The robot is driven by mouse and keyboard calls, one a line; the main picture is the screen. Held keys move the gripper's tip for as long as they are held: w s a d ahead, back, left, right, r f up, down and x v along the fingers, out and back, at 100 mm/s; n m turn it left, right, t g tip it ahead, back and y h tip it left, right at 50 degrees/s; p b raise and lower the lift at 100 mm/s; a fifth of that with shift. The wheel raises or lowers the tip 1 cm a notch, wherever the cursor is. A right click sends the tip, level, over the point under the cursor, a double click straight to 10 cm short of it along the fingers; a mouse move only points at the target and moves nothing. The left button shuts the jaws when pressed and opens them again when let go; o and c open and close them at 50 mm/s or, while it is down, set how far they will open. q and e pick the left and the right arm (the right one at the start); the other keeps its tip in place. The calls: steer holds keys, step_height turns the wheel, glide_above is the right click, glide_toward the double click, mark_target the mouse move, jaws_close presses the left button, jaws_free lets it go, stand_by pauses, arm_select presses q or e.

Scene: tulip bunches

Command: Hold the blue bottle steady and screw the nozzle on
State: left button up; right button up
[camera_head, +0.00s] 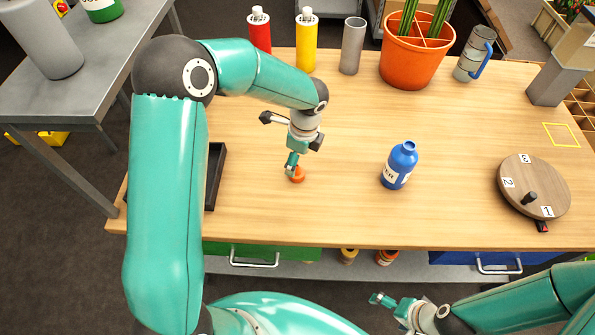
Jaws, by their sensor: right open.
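The blue bottle (400,165) stands upright on the wooden table, right of the middle, with a white label and a narrow blue neck with nothing on top. A small orange piece (297,175), which looks like the nozzle, is on the table to the left of the bottle. My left gripper (292,168) points down right at the orange piece and partly covers it. I cannot tell whether its fingers are closed on it. My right gripper (381,299) is open and empty in front of the table's front edge, below the bottle and away from it.
A round numbered wooden turntable (534,178) lies to the right. A dark tray (216,175) is partly hidden behind my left arm. Red (260,32) and yellow (306,45) bottles, a grey cylinder (352,46), an orange pot (414,60) and a grey mug (474,55) stand along the back. The table's middle is clear.

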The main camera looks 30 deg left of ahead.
mark_target(298, 166)
arm_select(q)
step_height(298, 166, down, 5)
steer(key=shift+a+f+p, duration=0.1)
steer(key=shift+p, duration=0.5)
steer(key=c, duration=0.9)
